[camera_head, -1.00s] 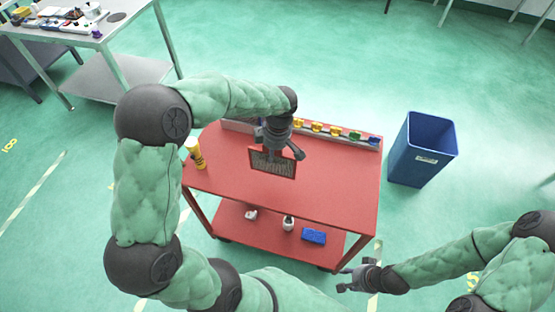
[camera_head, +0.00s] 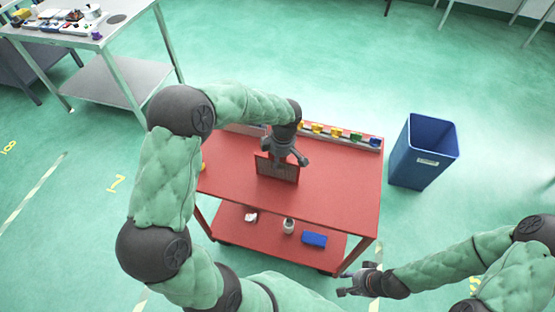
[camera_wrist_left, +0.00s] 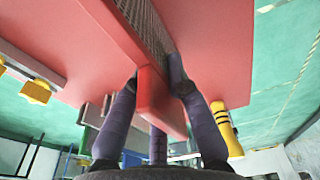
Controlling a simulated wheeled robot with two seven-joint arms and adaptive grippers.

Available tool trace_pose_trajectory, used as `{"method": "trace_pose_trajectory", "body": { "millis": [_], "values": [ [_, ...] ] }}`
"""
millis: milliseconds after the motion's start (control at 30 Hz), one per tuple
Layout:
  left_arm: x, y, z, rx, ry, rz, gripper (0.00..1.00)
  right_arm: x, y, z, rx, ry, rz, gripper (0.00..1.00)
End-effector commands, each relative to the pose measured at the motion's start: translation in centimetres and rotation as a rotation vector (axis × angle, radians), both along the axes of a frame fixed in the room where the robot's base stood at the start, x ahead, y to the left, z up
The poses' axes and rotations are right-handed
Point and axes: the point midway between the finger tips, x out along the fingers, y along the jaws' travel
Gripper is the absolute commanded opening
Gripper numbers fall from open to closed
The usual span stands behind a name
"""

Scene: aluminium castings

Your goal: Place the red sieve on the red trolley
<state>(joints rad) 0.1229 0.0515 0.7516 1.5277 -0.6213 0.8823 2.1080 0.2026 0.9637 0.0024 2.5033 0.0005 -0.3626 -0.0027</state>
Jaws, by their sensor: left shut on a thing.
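The red sieve (camera_head: 277,171), a red frame with a dark mesh, is held on edge over the top of the red trolley (camera_head: 335,190). My left gripper (camera_head: 284,156) is shut on its upper edge. In the left wrist view the fingers (camera_wrist_left: 157,82) lie on both sides of the sieve's red end block (camera_wrist_left: 155,105), with the mesh (camera_wrist_left: 150,25) running away from them. The red trolley top (camera_wrist_left: 60,45) fills much of that view. I cannot tell whether the sieve's lower edge touches it. My right gripper (camera_head: 350,282) is empty, fingers apart, near the trolley's front right corner.
Yellow, green and blue small items (camera_head: 336,132) line the trolley's back edge. A yellow, black-striped container (camera_wrist_left: 226,130) is mostly hidden by my left arm in the head view. The lower shelf holds a blue block (camera_head: 314,240). A blue bin (camera_head: 400,165) stands right.

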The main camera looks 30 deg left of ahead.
Motion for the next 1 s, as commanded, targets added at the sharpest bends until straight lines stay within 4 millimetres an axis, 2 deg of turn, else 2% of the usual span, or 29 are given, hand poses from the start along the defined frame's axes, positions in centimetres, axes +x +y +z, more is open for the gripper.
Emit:
{"method": "trace_pose_trajectory", "body": {
  "millis": [33,67,100,133,567,667,1000],
  "values": [
    [0.0,0.0,-0.2,0.000,-0.001,0.000,0.00,0.0,0.0,-0.3,0.000,0.000,0.000,0.40],
    [0.0,0.0,-0.2,0.000,0.000,0.000,0.22,0.0,0.0,-0.2,0.000,0.000,0.000,0.40],
    [0.0,0.0,-0.2,0.000,0.001,0.000,0.33,0.0,0.0,-0.2,0.000,0.000,0.000,0.40],
    [0.0,0.0,-0.2,0.000,0.001,0.000,0.40,0.0,0.0,-0.2,0.000,0.000,0.000,0.40],
    [0.0,0.0,0.2,0.000,0.001,0.000,0.40,0.0,0.0,0.2,0.000,0.000,0.000,0.40],
    [0.1,-0.1,1.4,0.000,-0.002,0.000,0.40,0.0,0.0,0.5,0.000,0.000,0.000,0.40],
    [0.3,-0.9,8.2,0.001,-0.003,-0.001,0.40,0.0,0.0,1.8,0.000,0.000,0.000,0.40]
  ]
}}
